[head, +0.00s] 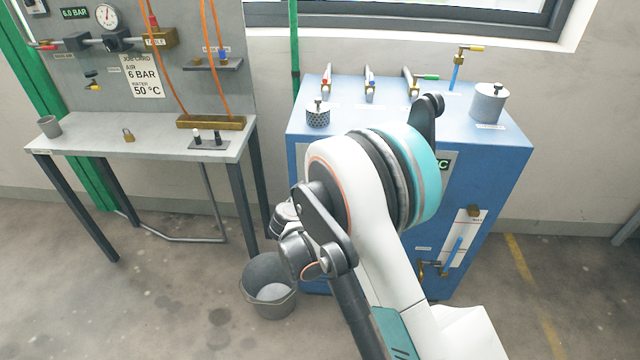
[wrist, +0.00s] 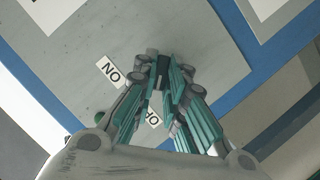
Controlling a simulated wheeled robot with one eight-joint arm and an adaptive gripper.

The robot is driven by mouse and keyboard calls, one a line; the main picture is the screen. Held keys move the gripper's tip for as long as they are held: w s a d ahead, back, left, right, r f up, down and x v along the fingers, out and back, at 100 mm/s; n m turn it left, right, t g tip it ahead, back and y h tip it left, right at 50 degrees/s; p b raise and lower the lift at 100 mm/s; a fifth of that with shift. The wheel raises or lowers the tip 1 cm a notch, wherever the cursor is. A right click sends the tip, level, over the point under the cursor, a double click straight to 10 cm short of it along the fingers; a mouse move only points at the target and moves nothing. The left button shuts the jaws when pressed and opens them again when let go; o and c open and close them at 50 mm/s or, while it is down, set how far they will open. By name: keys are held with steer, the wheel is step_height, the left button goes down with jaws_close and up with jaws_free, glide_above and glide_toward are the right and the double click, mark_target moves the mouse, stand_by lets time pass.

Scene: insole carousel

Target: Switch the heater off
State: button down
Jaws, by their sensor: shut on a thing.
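The heater appears to be the blue cabinet (head: 490,150) at the right of the head view, with a green-lit display partly hidden by my arm. In the wrist view a grey panel (wrist: 100,35) with a blue border carries a small label (wrist: 111,73) that reads upside down as ON. A second label (wrist: 153,119) is partly covered by my fingers. My gripper (wrist: 163,75) is shut on a small dark switch (wrist: 153,53) at that panel, mostly hidden between the teal fingers. Its exact position cannot be told. The head view hides my gripper behind my arm.
Valves with red, blue and green handles (head: 427,77), a perforated cup (head: 318,114) and a white canister (head: 489,103) are on the cabinet top. A grey bucket (head: 254,298) stands on the floor at its left. A workbench (head: 80,142) stands further left.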

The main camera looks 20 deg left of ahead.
steer(key=shift+n+h, duration=0.3)
steer(key=shift+n, duration=0.1)
stand_by(0.3)
steer(key=c, duration=1.6)
jaws_free()
steer(key=shift+w+f, duration=0.1)
steer(key=shift+c, duration=0.2)
steer(key=v, duration=1.2)
steer(key=shift+f, duration=0.1)
